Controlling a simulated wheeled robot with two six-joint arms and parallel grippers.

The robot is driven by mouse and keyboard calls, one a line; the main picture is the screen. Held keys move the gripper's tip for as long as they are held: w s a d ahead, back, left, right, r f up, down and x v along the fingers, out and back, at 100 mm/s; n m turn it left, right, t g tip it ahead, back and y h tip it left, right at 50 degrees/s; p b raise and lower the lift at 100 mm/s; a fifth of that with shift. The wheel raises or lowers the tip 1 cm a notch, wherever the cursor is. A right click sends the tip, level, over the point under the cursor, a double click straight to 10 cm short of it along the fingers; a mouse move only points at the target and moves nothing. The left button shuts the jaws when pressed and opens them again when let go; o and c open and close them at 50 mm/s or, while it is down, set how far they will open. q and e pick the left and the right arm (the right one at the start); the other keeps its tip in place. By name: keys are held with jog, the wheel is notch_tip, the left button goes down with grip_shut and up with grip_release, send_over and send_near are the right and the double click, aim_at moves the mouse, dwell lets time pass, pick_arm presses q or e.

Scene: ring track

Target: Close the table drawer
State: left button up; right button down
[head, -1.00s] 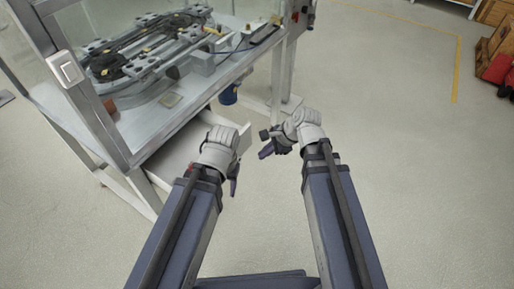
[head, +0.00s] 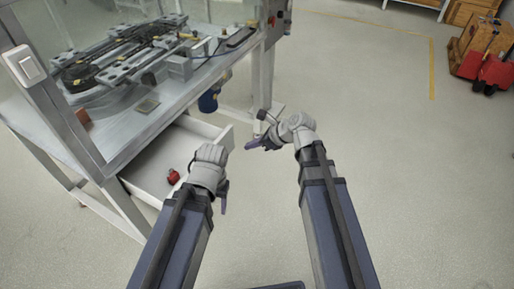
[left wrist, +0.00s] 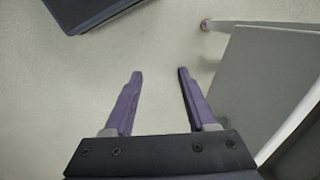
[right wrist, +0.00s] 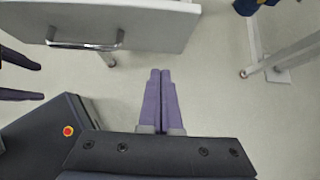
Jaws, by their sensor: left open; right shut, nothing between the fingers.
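The table drawer (head: 150,168) is pulled out below the table top, with its white interior showing in the head view. Its front panel (right wrist: 130,20) carries a metal bar handle (right wrist: 85,46) in the right wrist view. My left gripper (head: 223,198) is open and empty, beside the drawer's near corner; a grey panel (left wrist: 262,85) stands right of its fingers in the left wrist view. My right gripper (head: 252,145) is shut and empty, out past the drawer front. Its fingers (right wrist: 161,75) point below the panel in the picture and look apart from it.
A small red object (head: 173,177) lies in the drawer. The table (head: 110,128) carries a track assembly (head: 120,60) behind clear panels. A blue item (head: 208,101) is under the table. Boxes and red items (head: 488,70) stand far right.

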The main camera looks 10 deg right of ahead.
aim_at(227, 147)
pick_arm(q)
jog(key=shift+f+b, duration=0.9)
jog(key=shift+f, duration=0.6)
pick_arm(e)
jog(key=shift+w+a+f, duration=0.5)
jog(key=shift+w+a, duration=0.2)
jog(key=shift+a, duration=0.25)
jog(key=shift+w+a+f, duration=0.5)
jog(key=shift+w+a, duration=0.2)
jog(key=shift+a, duration=0.2)
jog(key=shift+w+a+f, duration=0.5)
jog(key=shift+w+a, duration=0.2)
jog(key=shift+a, duration=0.25)
jog(key=w+a, duration=0.4)
jog(key=a, duration=0.1)
jog(key=w+a, duration=0.4)
jog(key=a, duration=0.2)
jog(key=w+a, duration=0.4)
jog(key=a, duration=0.1)
jog(key=shift+a, duration=0.35)
jog(key=shift+w+a, duration=0.1)
jog(key=shift+w+r, duration=0.1)
